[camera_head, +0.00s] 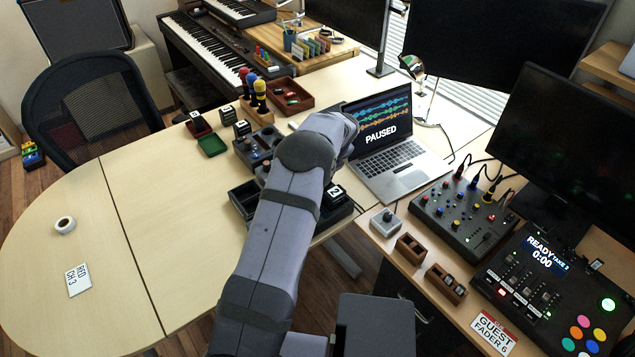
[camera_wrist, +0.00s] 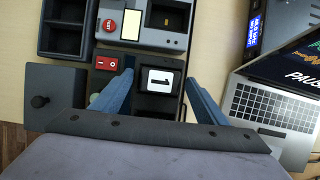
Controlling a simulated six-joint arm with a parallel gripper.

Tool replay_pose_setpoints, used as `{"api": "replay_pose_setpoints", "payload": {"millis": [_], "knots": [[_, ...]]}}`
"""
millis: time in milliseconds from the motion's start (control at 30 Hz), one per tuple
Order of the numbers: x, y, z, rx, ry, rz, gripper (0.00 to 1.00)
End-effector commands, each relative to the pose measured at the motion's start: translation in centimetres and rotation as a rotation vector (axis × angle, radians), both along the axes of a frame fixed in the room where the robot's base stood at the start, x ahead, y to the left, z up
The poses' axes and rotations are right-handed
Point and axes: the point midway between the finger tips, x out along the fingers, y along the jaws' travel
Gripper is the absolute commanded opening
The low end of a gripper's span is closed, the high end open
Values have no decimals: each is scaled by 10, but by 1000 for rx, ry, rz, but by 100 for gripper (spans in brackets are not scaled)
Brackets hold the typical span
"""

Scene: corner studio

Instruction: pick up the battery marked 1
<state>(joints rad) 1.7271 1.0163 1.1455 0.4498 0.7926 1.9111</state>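In the wrist view, a black battery (camera_wrist: 143,85) with a white label stands in a dark holder. Its mark looks like a 1 turned on its side. My gripper (camera_wrist: 158,77) is open, with a blue finger on either side of the battery and a gap at each side. I cannot tell how far the fingertips are above it. In the head view my arm hides the gripper; a black battery with a white label (camera_head: 335,191) shows just right of the arm, its mark hard to read.
An open laptop (camera_head: 396,167) stands close on the right. A red-topped block (camera_wrist: 106,63) and a dark tray (camera_wrist: 65,38) lie left of the battery. More labelled black batteries (camera_head: 242,128) stand farther back. The left table (camera_head: 130,230) is mostly clear.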

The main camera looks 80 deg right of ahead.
Motion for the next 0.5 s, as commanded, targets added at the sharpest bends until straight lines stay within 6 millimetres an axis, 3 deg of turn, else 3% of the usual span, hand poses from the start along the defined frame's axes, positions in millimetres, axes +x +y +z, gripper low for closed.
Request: {"api": "replay_pose_setpoints", "payload": {"millis": [33, 200, 500], "knots": [[0, 0, 0, 0, 0, 0, 54], [0, 0, 0, 0, 0, 0, 15], [0, -1, 4, -3, 0, -1, 15]]}}
